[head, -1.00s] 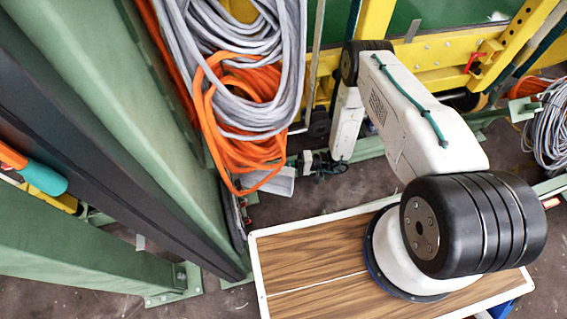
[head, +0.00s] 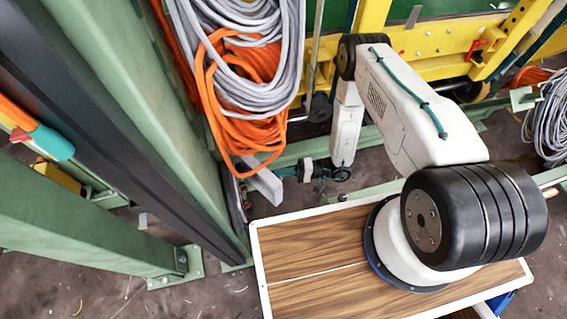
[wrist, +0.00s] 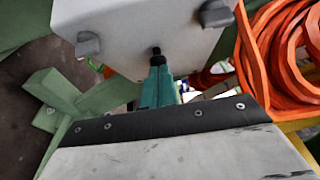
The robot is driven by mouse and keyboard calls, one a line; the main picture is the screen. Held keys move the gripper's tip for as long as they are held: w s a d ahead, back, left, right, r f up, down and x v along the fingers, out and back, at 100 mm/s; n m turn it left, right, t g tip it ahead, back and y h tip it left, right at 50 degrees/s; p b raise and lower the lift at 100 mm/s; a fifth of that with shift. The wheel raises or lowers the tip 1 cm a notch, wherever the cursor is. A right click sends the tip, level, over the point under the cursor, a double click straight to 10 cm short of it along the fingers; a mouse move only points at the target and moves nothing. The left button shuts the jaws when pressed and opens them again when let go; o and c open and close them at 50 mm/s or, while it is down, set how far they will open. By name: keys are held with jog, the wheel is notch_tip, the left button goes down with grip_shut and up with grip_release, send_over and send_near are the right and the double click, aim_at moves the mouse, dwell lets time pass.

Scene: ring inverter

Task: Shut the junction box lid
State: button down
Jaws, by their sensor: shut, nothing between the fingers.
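A pale grey box-like thing (wrist: 150,28), which I take to be the junction box with its lid, fills the top of the wrist view. Two darker grey lugs show on its near edge. My gripper (wrist: 156,55) is shut and empty, its dark tip at or very close to that near edge; I cannot tell if it touches. In the head view a narrow grey piece (head: 262,184), likely the lid or box, sits beside the green post. My gripper (head: 287,171) is just right of it there. How far the lid stands open is hidden.
Orange cable coils (head: 235,110) and grey coils (head: 275,45) hang just above the box in the head view. A green post (head: 150,100) stands to the left. Yellow beams (head: 430,45) run behind. A green floor rail (head: 300,150) lies near the gripper.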

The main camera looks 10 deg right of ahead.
jog(key=shift+s+a, duration=0.5)
jog(key=shift+s, duration=0.2)
jog(key=shift+s+a, duration=0.5)
jog(key=shift+s, duration=0.2)
jog(key=shift+d, duration=0.1)
jog(key=d, duration=0.7)
jog(key=shift+s, duration=0.4)
jog(key=c, duration=1.7)
grip_release()
jog(key=shift+s+d, duration=0.1)
jog(key=shift+o, duration=0.5)
jog(key=shift+g, duration=0.4)
jog(key=w+a+m+g, duration=0.1)
jog(key=a+m, duration=0.7)
jog(key=m, duration=0.8)
jog(key=shift+w+a+m+g, duration=0.2)
jog(key=shift+a+m+g, duration=0.1)
jog(key=shift+a+g, duration=0.1)
